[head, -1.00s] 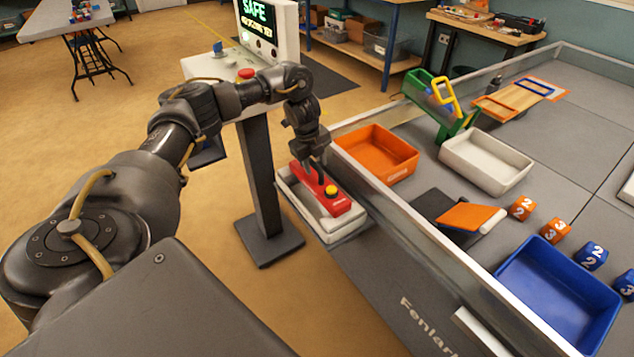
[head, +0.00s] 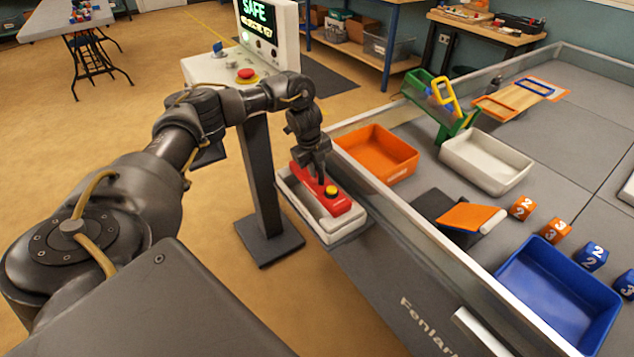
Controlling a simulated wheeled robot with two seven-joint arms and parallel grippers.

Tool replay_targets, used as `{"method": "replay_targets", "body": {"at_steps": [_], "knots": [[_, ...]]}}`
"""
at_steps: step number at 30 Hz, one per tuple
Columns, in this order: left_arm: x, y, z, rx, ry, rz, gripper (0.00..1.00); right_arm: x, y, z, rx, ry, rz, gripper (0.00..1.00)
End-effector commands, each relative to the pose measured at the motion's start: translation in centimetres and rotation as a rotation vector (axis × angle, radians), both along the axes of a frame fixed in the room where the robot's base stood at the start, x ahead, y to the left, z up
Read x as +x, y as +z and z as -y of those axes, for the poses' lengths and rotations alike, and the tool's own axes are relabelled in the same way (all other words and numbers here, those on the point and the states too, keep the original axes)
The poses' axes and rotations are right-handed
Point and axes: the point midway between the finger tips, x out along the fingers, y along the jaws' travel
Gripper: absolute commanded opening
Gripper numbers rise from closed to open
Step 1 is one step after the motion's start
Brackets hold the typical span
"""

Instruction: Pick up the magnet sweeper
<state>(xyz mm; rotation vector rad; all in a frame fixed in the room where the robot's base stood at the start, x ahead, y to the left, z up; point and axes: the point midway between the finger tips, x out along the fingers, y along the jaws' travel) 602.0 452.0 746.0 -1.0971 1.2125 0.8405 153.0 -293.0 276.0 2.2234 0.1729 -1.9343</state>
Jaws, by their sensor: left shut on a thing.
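The magnet sweeper (head: 340,204) is a red bar with a yellow round button on top. It sits in a white tray (head: 308,208) on the outer side of the playing-field wall. My left gripper (head: 322,178) points down onto the sweeper behind the yellow button and is shut on it. The fingertips are small and partly hidden against the red body. I cannot tell whether the sweeper is clear of the tray floor. My right gripper is not in view.
The field wall (head: 440,240) runs just right of the tray. Inside it are an orange bin (head: 374,154), a white bin (head: 485,162) and a blue bin (head: 556,296), with several numbered cubes. A console (head: 240,70) on a post stands behind my left arm.

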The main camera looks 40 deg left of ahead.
Motion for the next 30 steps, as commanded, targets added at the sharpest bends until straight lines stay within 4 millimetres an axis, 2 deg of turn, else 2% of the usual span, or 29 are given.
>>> {"method": "replay_targets", "body": {"at_steps": [8,13,19,22,23,24,29,30], "knots": [[0.1,0.2,0.0,-0.001,0.001,0.003,0.0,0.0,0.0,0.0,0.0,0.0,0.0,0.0],[0.1,0.9,0.0,-0.001,0.0,0.003,0.0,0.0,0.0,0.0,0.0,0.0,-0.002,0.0],[0.0,3.6,-0.1,0.0,-0.001,0.005,0.0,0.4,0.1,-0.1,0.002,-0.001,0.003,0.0],[-1.6,5.5,-0.6,0.0,-0.001,0.006,0.0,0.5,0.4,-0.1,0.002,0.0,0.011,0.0],[-2.0,6.3,-0.8,0.002,-0.001,0.006,0.0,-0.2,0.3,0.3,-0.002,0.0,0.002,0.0],[-2.6,7.1,-0.9,0.002,-0.001,0.006,0.0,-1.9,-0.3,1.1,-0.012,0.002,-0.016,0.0],[-5.0,9.9,-1.5,0.002,-0.001,0.005,0.0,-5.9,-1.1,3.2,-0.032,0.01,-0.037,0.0],[-6.1,10.2,-1.9,0.001,-0.001,0.003,0.0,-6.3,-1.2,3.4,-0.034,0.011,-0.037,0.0]]}}
